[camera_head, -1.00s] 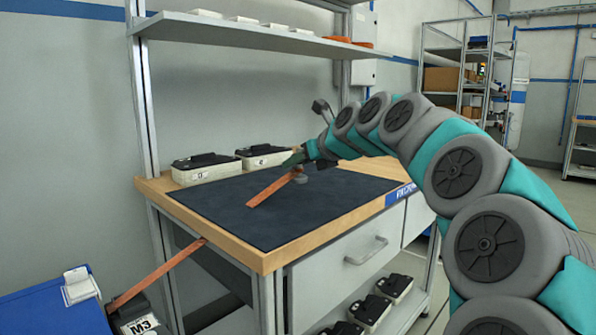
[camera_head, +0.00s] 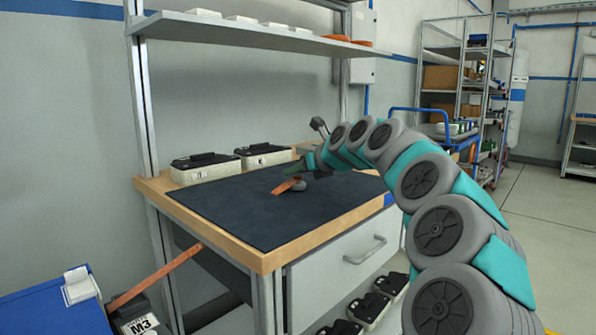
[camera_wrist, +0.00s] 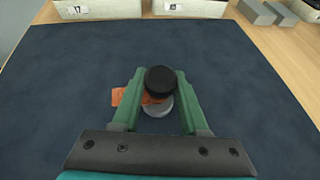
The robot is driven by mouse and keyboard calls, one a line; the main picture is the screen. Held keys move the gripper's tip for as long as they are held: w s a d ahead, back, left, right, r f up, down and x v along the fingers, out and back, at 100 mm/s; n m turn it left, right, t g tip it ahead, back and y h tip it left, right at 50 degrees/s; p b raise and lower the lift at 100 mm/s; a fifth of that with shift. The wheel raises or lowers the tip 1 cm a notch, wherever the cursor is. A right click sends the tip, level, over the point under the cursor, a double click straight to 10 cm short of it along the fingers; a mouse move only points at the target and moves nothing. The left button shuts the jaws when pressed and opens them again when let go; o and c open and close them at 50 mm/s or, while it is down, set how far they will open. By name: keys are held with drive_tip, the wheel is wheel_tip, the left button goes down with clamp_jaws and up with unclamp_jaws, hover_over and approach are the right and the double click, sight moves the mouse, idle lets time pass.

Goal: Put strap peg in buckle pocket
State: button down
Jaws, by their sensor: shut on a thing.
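My gripper (camera_head: 302,170) is over the dark mat on the bench. In the wrist view its green fingers (camera_wrist: 160,82) are shut around a peg with a round black top (camera_wrist: 160,79). A dark block marked M3 (camera_head: 137,322) with another orange strap (camera_head: 160,273) is at lower left. I cannot make out a buckle pocket.
The dark mat (camera_head: 235,208) is otherwise clear. Two black-topped cases (camera_head: 205,172) (camera_head: 264,158) stand along the bench's back edge. Grey blocks (camera_wrist: 258,11) lie at the far right of the bench. A shelf (camera_head: 250,34) hangs above, and a blue-railed trolley (camera_head: 450,128) stands behind.

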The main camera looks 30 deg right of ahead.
drive_tip(key=shift+f, duration=0.15)
drive_tip(key=shift+c, duration=2.2)
unclamp_jaws()
